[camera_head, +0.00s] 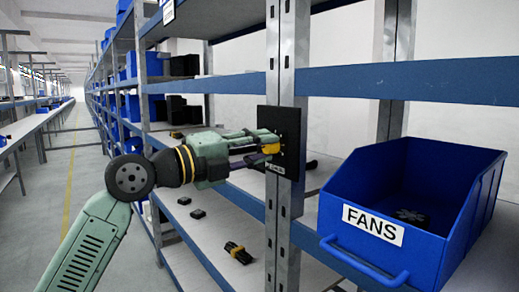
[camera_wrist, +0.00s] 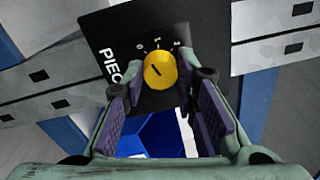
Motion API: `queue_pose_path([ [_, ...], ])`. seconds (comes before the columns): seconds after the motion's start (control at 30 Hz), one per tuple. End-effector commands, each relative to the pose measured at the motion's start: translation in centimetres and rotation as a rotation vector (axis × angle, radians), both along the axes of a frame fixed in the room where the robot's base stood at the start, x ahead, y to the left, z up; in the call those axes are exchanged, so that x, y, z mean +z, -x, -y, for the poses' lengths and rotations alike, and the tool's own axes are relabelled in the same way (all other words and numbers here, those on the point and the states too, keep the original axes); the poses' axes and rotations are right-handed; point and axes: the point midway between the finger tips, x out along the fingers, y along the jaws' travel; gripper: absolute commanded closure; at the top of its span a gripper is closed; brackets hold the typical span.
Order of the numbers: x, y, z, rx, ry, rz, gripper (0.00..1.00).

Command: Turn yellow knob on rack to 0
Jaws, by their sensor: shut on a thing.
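The yellow knob (camera_head: 271,148) sits on a black panel (camera_head: 291,120) fixed to the rack's grey upright. In the wrist view, the knob (camera_wrist: 160,70) lies between my fingertips, with a short dark line on its face slanting to the upper left. White digits stand above it; the leftmost looks like 0, at the knob's upper left. I cannot tell exactly which digit the line meets. My gripper (camera_head: 262,142) reaches the panel from the left and is shut on the knob, its fingers (camera_wrist: 162,82) on either side.
A blue bin labelled FANS (camera_head: 345,250) stands right of the upright, with a dark fan inside. Blue shelf beams (camera_head: 430,80) run across above. Small dark parts lie on the lower shelf (camera_head: 215,225). An open aisle (camera_head: 60,180) lies to the left.

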Motion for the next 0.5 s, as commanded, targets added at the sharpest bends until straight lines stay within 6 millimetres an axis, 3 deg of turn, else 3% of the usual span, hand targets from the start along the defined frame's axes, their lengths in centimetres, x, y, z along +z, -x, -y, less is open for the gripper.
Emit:
queue_pose_path([
  [0.5,0.01,0.00,-0.03,0.002,0.110,-0.151,1.00],
])
